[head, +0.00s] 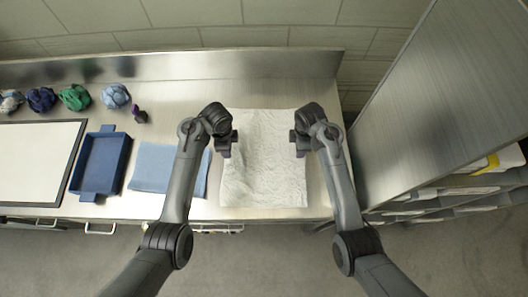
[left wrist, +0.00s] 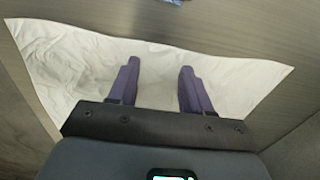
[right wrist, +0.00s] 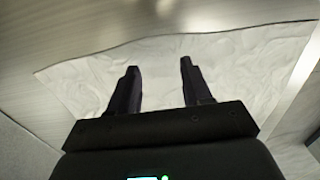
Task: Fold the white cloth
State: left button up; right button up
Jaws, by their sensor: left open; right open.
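The white cloth (head: 263,165) lies spread out and wrinkled on the metal counter. My left gripper (head: 234,138) is at the cloth's left side in the head view, and my right gripper (head: 293,140) is at its right side. In the left wrist view the two fingers of my left gripper (left wrist: 158,80) are apart with the cloth (left wrist: 75,60) behind them. In the right wrist view the fingers of my right gripper (right wrist: 158,80) are apart over the cloth (right wrist: 235,80). Both grippers hold nothing. Whether the fingertips touch the cloth I cannot tell.
A blue cloth (head: 156,167) lies left of the white cloth. Further left are a blue tray (head: 124,165) and a white board with a dark frame (head: 35,160). Several bundled bags, one green (head: 75,97), line the back. A grey cabinet (head: 440,95) stands at the right.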

pick_arm(q)
jog(key=shift+f, duration=1.25)
pick_arm(e)
jog(key=shift+f, duration=1.25)
jog(key=shift+d, duration=0.1)
pick_arm(q)
jog(key=shift+f, duration=0.15)
pick_arm(e)
jog(key=shift+f, duration=0.15)
pick_arm(q)
grip_shut()
pick_arm(e)
grip_shut()
